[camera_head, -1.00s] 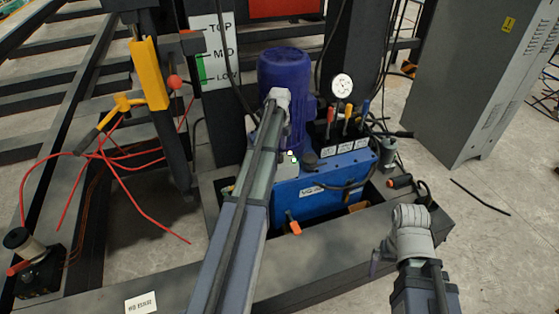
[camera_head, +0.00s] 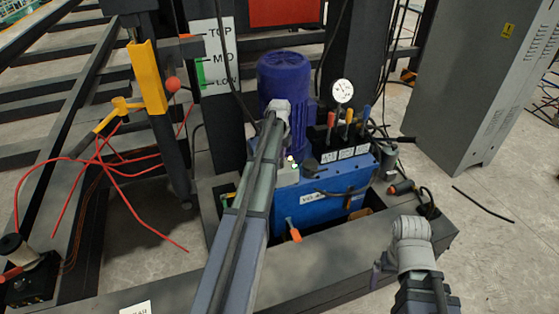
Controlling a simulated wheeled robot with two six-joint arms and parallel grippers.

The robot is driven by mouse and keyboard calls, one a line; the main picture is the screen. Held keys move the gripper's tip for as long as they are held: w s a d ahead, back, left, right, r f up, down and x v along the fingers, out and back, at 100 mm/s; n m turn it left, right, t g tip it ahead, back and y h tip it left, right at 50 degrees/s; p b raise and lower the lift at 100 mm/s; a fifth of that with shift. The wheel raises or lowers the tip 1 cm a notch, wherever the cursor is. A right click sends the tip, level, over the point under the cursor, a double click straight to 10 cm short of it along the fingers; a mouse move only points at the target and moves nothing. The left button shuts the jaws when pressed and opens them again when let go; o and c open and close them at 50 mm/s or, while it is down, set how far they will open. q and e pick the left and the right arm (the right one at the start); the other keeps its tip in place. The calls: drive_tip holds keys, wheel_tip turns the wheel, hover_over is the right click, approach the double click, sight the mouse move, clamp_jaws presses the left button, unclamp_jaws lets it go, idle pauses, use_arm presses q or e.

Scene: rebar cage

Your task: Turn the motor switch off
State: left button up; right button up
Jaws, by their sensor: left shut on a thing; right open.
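The blue motor (camera_head: 286,75) stands upright on the blue hydraulic unit (camera_head: 330,183) in the middle of the view. My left gripper (camera_head: 281,106) is in front of the motor's lower body, and its arm crosses the view from the bottom. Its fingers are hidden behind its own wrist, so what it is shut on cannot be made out. I cannot pick out the motor switch; the arm hides part of the unit. A small lit spot (camera_head: 291,159) shows beside the arm, below the motor. My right gripper (camera_head: 411,230) is open and empty over the frame's right end.
Red, yellow and blue levers (camera_head: 349,122) and a round gauge (camera_head: 343,91) rise from the unit. An orange-handled valve (camera_head: 294,235) is at its front. A grey cabinet (camera_head: 475,80) stands at right. Red cables (camera_head: 110,165) spread at left.

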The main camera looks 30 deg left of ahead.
use_arm(q)
clamp_jaws()
drive_tip(key=shift+n, duration=0.3)
drive_tip(key=n, duration=0.6)
drive_tip(key=shift+n, duration=0.4)
drive_tip(key=n, duration=1)
drive_tip(key=shift+n, duration=0.4)
